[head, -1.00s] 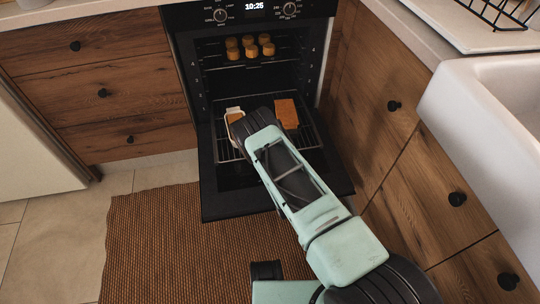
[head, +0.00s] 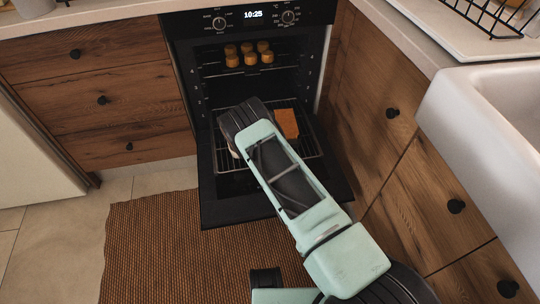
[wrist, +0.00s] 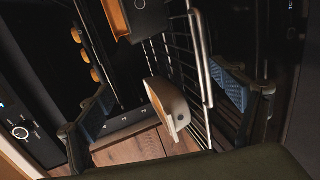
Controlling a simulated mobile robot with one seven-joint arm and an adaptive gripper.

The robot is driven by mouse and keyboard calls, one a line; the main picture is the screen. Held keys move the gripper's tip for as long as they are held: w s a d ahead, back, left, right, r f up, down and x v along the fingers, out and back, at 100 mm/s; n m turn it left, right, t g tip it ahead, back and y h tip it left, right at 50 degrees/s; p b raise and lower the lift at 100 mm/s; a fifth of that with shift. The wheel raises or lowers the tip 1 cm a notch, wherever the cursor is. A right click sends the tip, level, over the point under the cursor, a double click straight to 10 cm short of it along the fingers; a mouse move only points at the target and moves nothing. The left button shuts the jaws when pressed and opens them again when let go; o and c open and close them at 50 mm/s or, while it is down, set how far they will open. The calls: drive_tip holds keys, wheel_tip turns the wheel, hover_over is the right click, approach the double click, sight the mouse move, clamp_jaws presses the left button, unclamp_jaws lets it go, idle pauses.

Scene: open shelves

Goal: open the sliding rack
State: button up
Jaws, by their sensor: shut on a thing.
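The oven's lower sliding rack (head: 317,150) is a wire rack above the open oven door (head: 215,205), with part of it extending out of the oven. A brown block (head: 286,124) lies on it. In the wrist view, the rack's rounded wire edge (wrist: 207,70) passes close to the right finger. A cream dish-like piece (wrist: 165,105) shows between my two blue-padded fingers, which look well apart. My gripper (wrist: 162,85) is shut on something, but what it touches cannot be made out. In the head view, my arm hides the fingertips and the rack's left part.
An upper rack holds several round golden items (head: 249,54). Wooden drawers with black knobs (head: 103,100) stand left. More drawers (head: 392,113) and a white sink (head: 490,130) close off the right. A woven rug (head: 165,240) covers the floor in front.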

wheel_tip(320, 180, up, 3)
drive_tip(key=shift+w+f+t, duration=0.15)
drive_tip(key=shift+t, duration=0.15)
drive_tip(key=c, duration=0.4)
drive_tip(key=shift+s+d, duration=0.1)
drive_tip(key=shift+s, duration=0.3)
drive_tip(key=c, duration=0.8)
drive_tip(key=shift+f+p+v, duration=0.25)
drive_tip(key=shift+p+v, duration=0.25)
drive_tip(key=shift+v, duration=1.2)
drive_tip(key=shift+f+p+v, duration=0.2)
drive_tip(key=shift+p+v, duration=0.35)
drive_tip(key=shift+v, duration=1.2)
drive_tip(key=shift+f+p+v, duration=0.25)
drive_tip(key=shift+p+v, duration=0.25)
drive_tip(key=shift+v, duration=1.2)
drive_tip(key=shift+c, duration=0.2)
drive_tip(key=shift+s, duration=0.2)
